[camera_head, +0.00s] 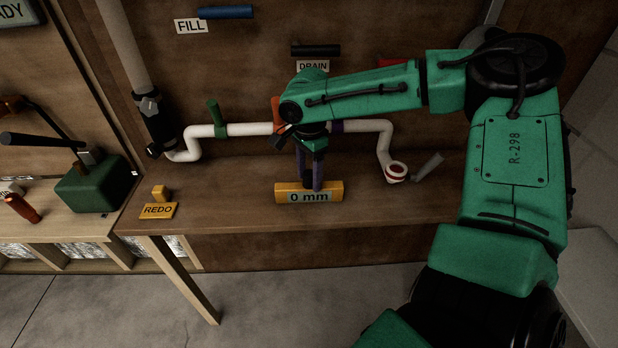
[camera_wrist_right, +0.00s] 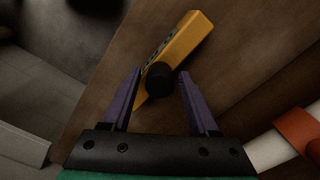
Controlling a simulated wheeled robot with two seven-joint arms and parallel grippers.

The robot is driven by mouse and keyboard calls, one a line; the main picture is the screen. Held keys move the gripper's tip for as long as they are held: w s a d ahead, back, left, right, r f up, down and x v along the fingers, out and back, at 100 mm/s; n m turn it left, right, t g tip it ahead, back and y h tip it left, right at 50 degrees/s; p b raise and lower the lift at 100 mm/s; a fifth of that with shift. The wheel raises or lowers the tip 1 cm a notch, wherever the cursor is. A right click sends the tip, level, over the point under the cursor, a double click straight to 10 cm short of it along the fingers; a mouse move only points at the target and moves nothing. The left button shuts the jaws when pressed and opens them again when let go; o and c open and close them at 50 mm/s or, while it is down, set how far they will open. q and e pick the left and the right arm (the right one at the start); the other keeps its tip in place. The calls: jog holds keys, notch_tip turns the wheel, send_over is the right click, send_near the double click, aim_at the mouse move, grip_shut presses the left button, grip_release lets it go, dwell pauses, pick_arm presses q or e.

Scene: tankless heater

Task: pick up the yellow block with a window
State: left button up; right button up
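The yellow block (camera_head: 320,190) has a pale window reading "0 mm" and lies on the wooden bench near its front edge. It also shows in the right wrist view (camera_wrist_right: 185,42), tilted, with a round black knob (camera_wrist_right: 159,77) standing up from it. My right gripper (camera_head: 309,180) points down over the block. In the right wrist view its purple fingers (camera_wrist_right: 160,86) are apart, one on each side of the knob. I cannot tell whether they touch the knob. The left gripper is not in view.
White pipe (camera_head: 205,131) with a green handle (camera_head: 215,117) runs behind the block. A REDO plate (camera_head: 158,211) with a small yellow cube (camera_head: 160,193) sits left. A red-and-white pipe end (camera_head: 396,172) is right. The bench (camera_head: 235,200) is clear between REDO and block.

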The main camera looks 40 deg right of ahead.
grip_shut()
jog(key=shift+r, duration=0.15)
